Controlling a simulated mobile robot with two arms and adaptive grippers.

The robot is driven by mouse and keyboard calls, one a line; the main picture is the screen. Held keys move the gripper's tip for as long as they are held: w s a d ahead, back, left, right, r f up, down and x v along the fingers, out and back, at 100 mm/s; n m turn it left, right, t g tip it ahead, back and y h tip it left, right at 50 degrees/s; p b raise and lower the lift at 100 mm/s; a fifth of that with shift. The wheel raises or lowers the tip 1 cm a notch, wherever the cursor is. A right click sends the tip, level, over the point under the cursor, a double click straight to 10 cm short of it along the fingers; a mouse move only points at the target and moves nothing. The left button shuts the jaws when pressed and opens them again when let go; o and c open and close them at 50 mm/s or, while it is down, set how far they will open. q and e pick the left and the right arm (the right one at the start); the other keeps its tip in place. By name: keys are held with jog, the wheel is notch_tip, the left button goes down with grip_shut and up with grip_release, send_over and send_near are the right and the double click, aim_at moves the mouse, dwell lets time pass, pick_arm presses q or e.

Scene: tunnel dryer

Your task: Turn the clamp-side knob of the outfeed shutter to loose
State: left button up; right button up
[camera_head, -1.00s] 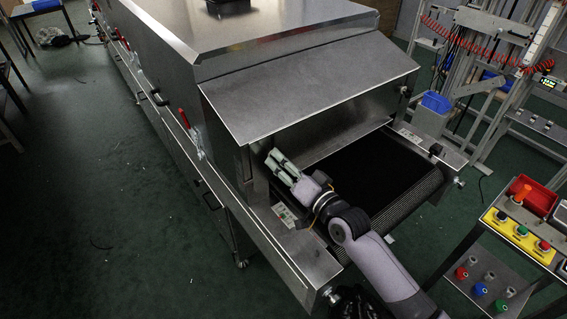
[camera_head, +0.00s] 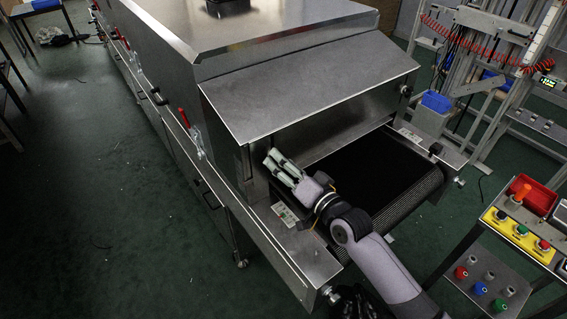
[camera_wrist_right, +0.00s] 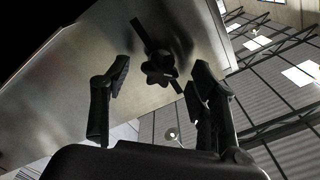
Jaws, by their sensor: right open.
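The outfeed shutter (camera_head: 325,135) is a metal panel under the sloped hood at the dryer's outlet. In the right wrist view, a black star-shaped knob (camera_wrist_right: 159,69) sits on a metal plate (camera_wrist_right: 85,75), over a dark diagonal slot. My right gripper (camera_head: 270,164) is at the left side of the outlet, above the belt's side rail. In the wrist view its fingers (camera_wrist_right: 160,80) are open on either side of the knob, apart from it. The knob is hidden in the head view. My left gripper is not in view.
The black conveyor belt (camera_head: 372,172) runs out to the right of my arm. The hood (camera_head: 320,85) hangs close above the gripper. A red-handled clamp (camera_head: 187,120) is on the dryer's left side. A button stand (camera_head: 522,235) stands at the right.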

jog(key=v, duration=1.1)
jog(key=shift+s+d, duration=0.15)
jog(key=shift+s, duration=0.05)
jog(key=shift+f, duration=0.1)
